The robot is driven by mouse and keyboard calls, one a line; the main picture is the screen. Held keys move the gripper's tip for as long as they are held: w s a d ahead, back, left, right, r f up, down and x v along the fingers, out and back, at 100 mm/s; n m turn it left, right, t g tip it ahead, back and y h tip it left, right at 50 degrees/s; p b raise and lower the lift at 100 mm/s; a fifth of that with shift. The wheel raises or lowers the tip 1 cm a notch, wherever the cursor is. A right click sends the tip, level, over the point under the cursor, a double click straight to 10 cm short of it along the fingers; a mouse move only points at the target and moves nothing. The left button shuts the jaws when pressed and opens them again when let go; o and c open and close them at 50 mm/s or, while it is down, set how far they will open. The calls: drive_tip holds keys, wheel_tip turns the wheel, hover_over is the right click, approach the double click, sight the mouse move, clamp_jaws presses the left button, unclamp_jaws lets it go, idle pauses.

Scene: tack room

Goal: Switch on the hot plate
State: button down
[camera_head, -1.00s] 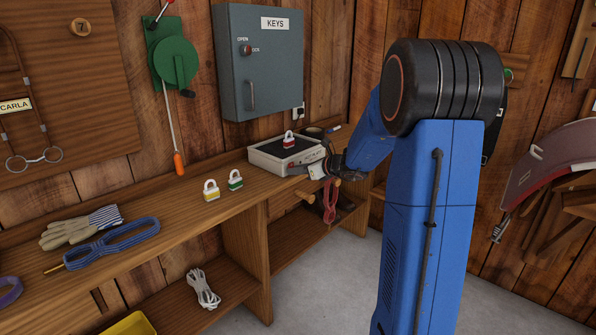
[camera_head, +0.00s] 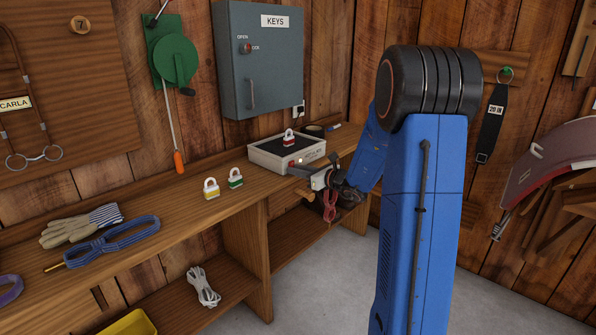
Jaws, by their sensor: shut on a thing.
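The hot plate (camera_head: 262,156) is a pale box with a dark top, standing on the bench near the wall corner. A red padlock (camera_head: 289,139) rests on its top. A small red part (camera_head: 291,164) shows on its front face, beside some lettering too small to read. My gripper (camera_head: 297,171) is at the lower front of the hot plate, to the right of the red part. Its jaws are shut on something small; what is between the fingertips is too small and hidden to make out. Whether the fingers touch the hot plate's front is unclear.
A grey key cabinet (camera_head: 250,80) hangs above the hot plate. Red cord (camera_head: 330,206) hangs at the bench front.

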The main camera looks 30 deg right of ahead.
drive_tip(key=c, duration=1.6)
unclamp_jaws()
drive_tip(key=shift+o, duration=0.2)
drive_tip(key=shift+s, duration=0.1)
drive_tip(key=v, duration=1.7)
drive_tip(key=shift+s+d, duration=0.1)
